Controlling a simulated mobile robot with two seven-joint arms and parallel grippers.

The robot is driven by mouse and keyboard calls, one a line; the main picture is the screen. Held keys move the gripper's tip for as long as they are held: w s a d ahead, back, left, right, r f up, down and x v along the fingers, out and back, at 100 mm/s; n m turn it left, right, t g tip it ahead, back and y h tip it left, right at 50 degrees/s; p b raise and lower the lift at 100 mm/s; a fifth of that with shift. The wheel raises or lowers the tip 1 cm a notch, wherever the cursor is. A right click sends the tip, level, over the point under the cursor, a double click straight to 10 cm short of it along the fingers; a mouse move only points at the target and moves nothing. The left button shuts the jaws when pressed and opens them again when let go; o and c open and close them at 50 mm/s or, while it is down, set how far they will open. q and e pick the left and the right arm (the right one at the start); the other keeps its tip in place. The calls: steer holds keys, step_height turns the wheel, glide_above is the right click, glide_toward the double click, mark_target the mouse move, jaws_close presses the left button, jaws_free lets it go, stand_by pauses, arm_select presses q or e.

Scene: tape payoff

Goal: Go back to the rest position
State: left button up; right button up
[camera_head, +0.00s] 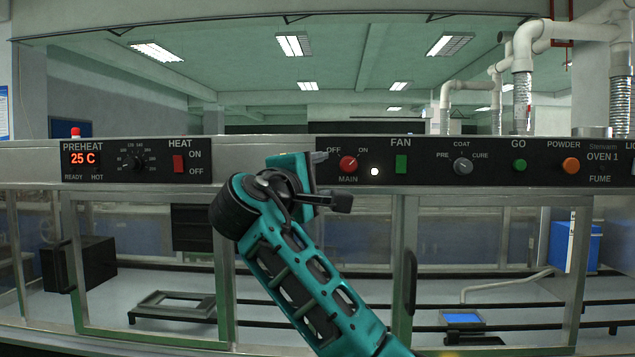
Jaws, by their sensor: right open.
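My right arm, teal and black, comes up from the bottom centre of the head view and leans to the left. Its right gripper (331,181) is at the control panel, close to the red MAIN knob (348,163) and just left of it. I cannot tell whether a finger touches the knob. The knob is between the OFF and ON labels, and a white lamp (374,172) glows to its right. My left gripper is not in view.
The panel carries a 25 C display (83,159), a red HEAT switch (179,164), a green FAN switch (401,164), a COAT knob (463,166), a green GO button (519,166) and an orange POWDER button (571,165). Below are glazed doors with handles (409,280).

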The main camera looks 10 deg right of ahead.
steer(key=shift+s+a, duration=0.1)
steer(key=shift+s, duration=0.05)
steer(key=w+f+n+y, duration=0.1)
steer(key=w+f+y, duration=0.15)
steer(key=f, duration=0.65)
steer(key=w+f+y, duration=0.1)
steer(key=f+y, duration=0.2)
steer(key=f, duration=0.7)
steer(key=s+f+m+g+y, duration=0.1)
steer(key=s+f+y, duration=0.15)
steer(key=f, duration=0.75)
steer(key=s+f+g+y, duration=0.1)
steer(key=s+f+y, duration=0.15)
steer(key=f, duration=0.75)
steer(key=s+d+f+m+y, duration=0.1)
steer(key=s+f+m, duration=0.2)
steer(key=s+f, duration=0.3)
steer(key=s+d+f+m+g+y, duration=0.1)
steer(key=s+f, duration=0.6)
steer(key=s, duration=0.7)
steer(key=s+d+f+m+g+y, duration=0.1)
steer(key=s+d+f+m, duration=0.2)
steer(key=s, duration=0.7)
step_height(320, 180, down, 4)
steer(key=shift+d+f+m, duration=0.15)
steer(key=shift+d+m, duration=0.05)
steer(key=shift+m, duration=0.8)
